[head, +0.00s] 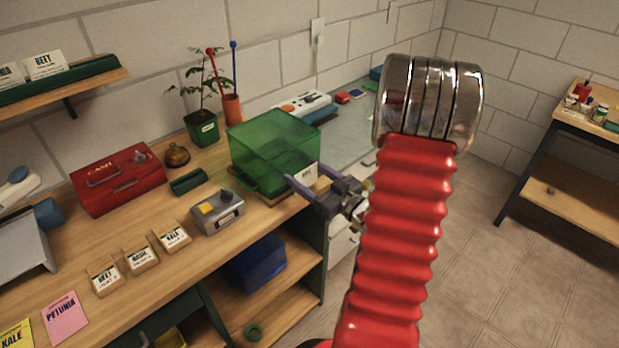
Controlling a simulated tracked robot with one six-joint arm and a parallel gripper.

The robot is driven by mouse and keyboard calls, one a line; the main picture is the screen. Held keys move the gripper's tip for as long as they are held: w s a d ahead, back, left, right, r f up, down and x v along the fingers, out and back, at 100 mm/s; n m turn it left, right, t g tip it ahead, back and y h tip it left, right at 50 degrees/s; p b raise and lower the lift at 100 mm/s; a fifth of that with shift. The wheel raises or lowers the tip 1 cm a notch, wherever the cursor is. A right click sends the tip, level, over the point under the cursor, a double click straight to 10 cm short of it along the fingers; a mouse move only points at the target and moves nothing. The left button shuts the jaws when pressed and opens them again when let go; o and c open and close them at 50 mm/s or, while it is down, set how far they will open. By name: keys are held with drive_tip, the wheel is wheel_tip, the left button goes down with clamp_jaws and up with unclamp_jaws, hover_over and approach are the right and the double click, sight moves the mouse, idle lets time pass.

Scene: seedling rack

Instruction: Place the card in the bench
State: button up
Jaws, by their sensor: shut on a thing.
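My gripper (304,175) is at the front right of the wooden bench (95,238). Its two purple fingers are shut on a small white card (306,174) with dark print too small to read. The card is at the near right side of the green transparent box (275,145); I cannot tell whether they touch. More printed cards show: a pink PETUNIA card (65,318) and a yellow KALE card (16,335) lie at the bench's near left. My red ribbed arm hides part of the view on the right.
Seed packets (138,256), a grey device (217,211), a red cash box (118,178) and a potted seedling (201,128) stand on the bench. A wall shelf (60,88) holds cards at upper left. A blue bin (257,262) sits below.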

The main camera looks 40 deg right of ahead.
drive_tip(key=shift+f, duration=0.95)
drive_tip(key=shift+f, duration=0.1)
drive_tip(key=o, duration=1)
drive_tip(key=s, duration=1.2)
drive_tip(key=shift+d, duration=0.15)
